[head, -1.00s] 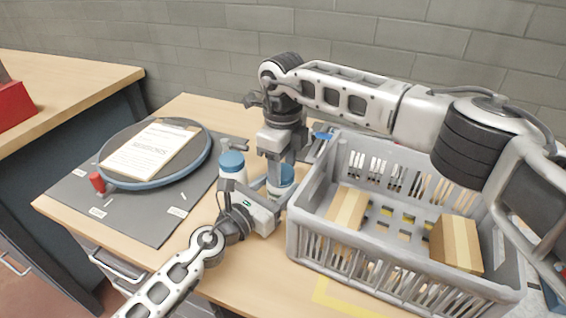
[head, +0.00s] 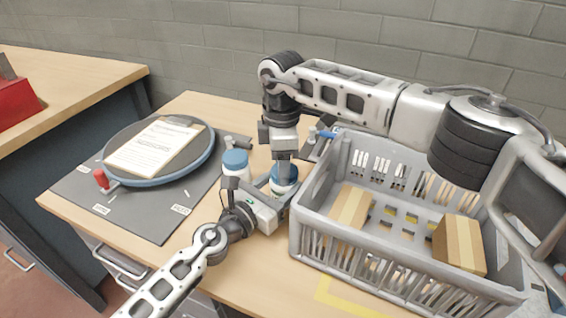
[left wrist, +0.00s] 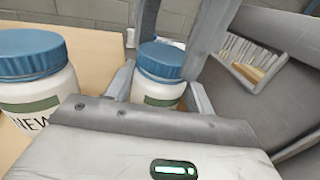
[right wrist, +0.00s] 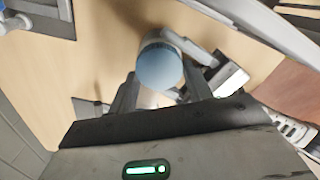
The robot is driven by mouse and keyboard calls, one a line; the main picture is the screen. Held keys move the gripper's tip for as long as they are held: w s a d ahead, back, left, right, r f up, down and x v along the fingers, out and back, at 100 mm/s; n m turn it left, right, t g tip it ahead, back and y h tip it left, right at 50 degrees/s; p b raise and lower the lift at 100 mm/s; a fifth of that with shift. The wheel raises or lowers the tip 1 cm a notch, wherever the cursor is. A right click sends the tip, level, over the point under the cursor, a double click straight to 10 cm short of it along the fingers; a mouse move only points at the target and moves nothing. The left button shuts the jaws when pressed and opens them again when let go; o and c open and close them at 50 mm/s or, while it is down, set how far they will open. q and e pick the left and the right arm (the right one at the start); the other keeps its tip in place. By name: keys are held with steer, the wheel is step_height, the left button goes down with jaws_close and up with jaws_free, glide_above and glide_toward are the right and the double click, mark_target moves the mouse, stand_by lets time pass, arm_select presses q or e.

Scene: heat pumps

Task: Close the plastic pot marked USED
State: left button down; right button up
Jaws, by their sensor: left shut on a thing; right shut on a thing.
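A white plastic pot with a blue lid (head: 283,187) stands beside the grey crate. It also shows in the left wrist view (left wrist: 158,90), with its green label partly visible and any marking hidden. My left gripper (head: 272,190) is shut around the pot's body, one finger each side. My right gripper (head: 284,168) points down from above and is shut on the blue lid (right wrist: 160,68). The lid sits on the pot's top and looks level; I cannot tell how tight it is. A second blue-lidded pot (head: 235,165), marked NEW (left wrist: 35,85), stands to the left.
The grey crate (head: 310,235) with cardboard boxes (head: 458,243) is close on the right. A round dark tray (head: 205,160) with a clipboard (head: 153,146) lies on a grey mat (head: 150,225) at left. A red-handled part (head: 101,178) is at its edge.

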steer(key=m, duration=0.6)
steer(key=shift+w, duration=0.15)
steer(key=o, duration=0.9)
steer(key=shift+o, duration=0.2)
steer(key=shift+r, duration=2.25)
steer(key=shift+c, duration=0.4)
